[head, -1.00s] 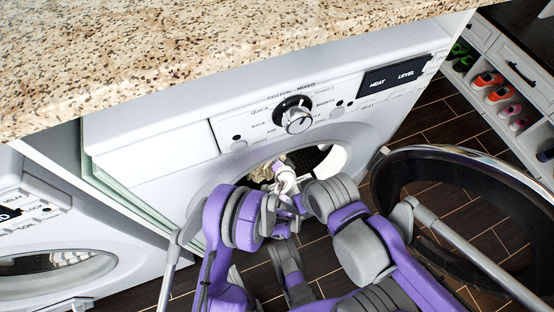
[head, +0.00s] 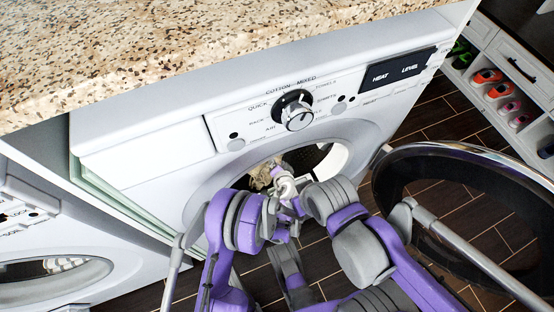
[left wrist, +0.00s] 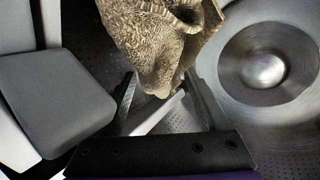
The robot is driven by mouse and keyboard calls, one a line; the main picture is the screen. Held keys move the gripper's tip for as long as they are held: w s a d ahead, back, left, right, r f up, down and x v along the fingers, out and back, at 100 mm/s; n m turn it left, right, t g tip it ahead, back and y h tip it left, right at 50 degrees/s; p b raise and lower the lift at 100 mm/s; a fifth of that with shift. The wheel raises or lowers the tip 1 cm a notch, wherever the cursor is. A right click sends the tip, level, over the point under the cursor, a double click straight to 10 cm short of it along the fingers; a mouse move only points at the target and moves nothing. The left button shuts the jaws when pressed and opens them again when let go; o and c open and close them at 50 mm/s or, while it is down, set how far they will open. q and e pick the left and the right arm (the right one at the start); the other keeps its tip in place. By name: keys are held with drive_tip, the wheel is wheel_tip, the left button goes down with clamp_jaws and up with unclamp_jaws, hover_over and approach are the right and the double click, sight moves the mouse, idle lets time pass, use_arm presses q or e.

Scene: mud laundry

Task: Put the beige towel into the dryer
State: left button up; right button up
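The beige towel (head: 260,176) shows as a small bunched patch inside the round opening of the dryer (head: 165,165). My left gripper (head: 277,170) reaches through that opening, mostly hidden behind its own wrist. In the left wrist view the towel (left wrist: 165,40) is crumpled, with its narrow end between the two fingers of my left gripper (left wrist: 161,80). It hangs from the fingertips, clear of the drum wall as far as I can see. The dryer's door (head: 480,160) stands open to the right. My right gripper is not in view.
The drum's metal hub (left wrist: 263,70) is beside the towel. A speckled stone counter (head: 200,50) overhangs the dryer. Another white machine (head: 50,260) stands at left. A shoe shelf (head: 505,85) is at back right. Dark tiled floor (head: 430,125) shows between.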

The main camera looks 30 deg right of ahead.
use_arm(q)
drive_tip(key=shift+o, duration=1)
drive_tip(key=shift+r, duration=0.1)
drive_tip(key=shift+r+p, duration=0.7)
drive_tip(key=shift+r, duration=0.1)
drive_tip(key=v, duration=1.1)
drive_tip(key=shift+s+p, duration=0.35)
drive_tip(key=shift+s, duration=0.1)
drive_tip(key=shift+a+f, duration=0.1)
